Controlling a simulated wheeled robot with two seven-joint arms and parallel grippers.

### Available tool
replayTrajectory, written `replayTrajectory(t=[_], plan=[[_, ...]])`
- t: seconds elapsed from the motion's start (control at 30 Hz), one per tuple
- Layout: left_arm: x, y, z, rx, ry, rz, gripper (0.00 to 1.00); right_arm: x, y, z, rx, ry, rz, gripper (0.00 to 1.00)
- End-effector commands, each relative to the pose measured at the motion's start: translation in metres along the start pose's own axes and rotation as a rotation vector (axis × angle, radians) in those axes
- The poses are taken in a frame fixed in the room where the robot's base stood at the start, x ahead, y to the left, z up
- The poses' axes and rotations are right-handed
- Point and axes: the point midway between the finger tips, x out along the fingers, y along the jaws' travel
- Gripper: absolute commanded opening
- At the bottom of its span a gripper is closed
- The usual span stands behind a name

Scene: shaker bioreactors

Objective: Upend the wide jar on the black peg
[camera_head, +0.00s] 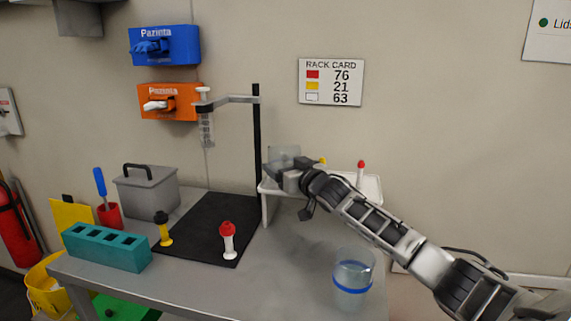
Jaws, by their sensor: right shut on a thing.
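My right gripper (282,178) reaches in from the right and is shut on a clear, wide jar (284,152) at the near left end of a white rack (374,188). The gripper hides the jar's lower part, so I cannot tell whether it touches the rack or which way up it is. No black peg shows clearly on the rack; the gripper and arm cover part of it. A red-topped white piece (361,174) and a yellow-topped one (322,161) stand on the rack. My left gripper is not in view.
A clear beaker with a blue band (352,289) stands at the front right, under my arm. A black stand (257,135) rises left of the rack. A black mat (205,222) carries yellow (165,235) and red-and-white (228,242) pieces. A teal block (107,247) stands left.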

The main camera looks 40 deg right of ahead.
Motion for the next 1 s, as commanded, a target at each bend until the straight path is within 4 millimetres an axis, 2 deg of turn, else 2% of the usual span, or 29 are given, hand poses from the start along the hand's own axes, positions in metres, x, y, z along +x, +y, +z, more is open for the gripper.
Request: replayTrajectory(t=[0.3, 0.33, 0.4, 0.87, 1.0], plan=[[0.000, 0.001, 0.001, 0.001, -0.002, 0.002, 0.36, 0.000, 0.000, 0.001, 0.000, 0.001, 0.000, 0.47], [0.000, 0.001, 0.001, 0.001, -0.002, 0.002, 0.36, 0.000, 0.000, 0.001, 0.001, 0.001, 0.000, 0.82], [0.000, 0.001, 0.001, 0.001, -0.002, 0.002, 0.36, 0.000, 0.000, 0.001, 0.000, 0.001, 0.000, 1.00], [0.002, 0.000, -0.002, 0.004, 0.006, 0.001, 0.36, -0.001, 0.005, 0.001, -0.002, -0.001, 0.009, 1.00], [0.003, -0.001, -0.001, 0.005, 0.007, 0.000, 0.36, -0.010, 0.006, 0.003, -0.003, -0.003, 0.010, 1.00]])
